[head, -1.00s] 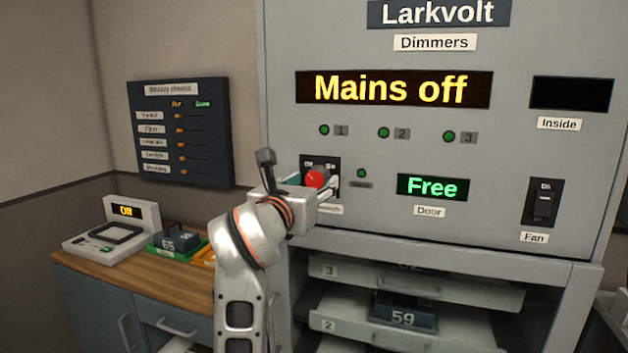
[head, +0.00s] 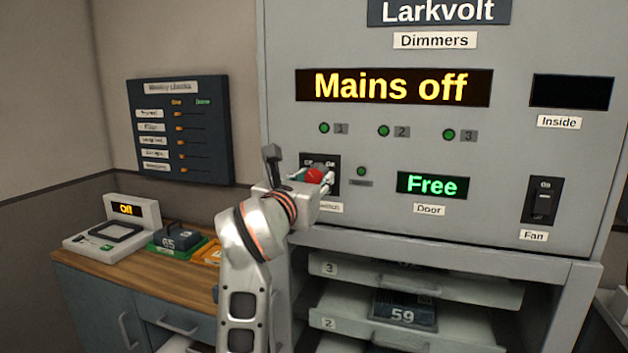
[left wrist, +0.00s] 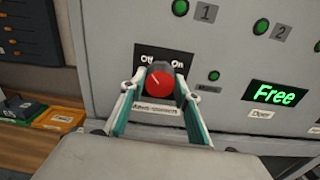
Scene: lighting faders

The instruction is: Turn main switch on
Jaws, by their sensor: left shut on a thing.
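The main switch is a red rotary knob (head: 315,175) on a black plate (left wrist: 183,55) marked Off and On, on the grey Larkvolt cabinet. In the left wrist view the knob (left wrist: 160,82) has a pale pointer line aimed up and left, towards Off. My left gripper (head: 322,180) is shut on the red knob, with one finger on each side of it in the left wrist view (left wrist: 160,92). The display (head: 393,87) reads "Mains off". In the head view the gripper hides part of the plate and its label. My right gripper is not in view.
A fan switch (head: 543,202) and a door display (head: 432,186) reading "Free" are to the right. Below are shelves, one with a module marked 59 (head: 403,312). A wooden counter (head: 95,268) with a scale (head: 112,235) and trays is at left.

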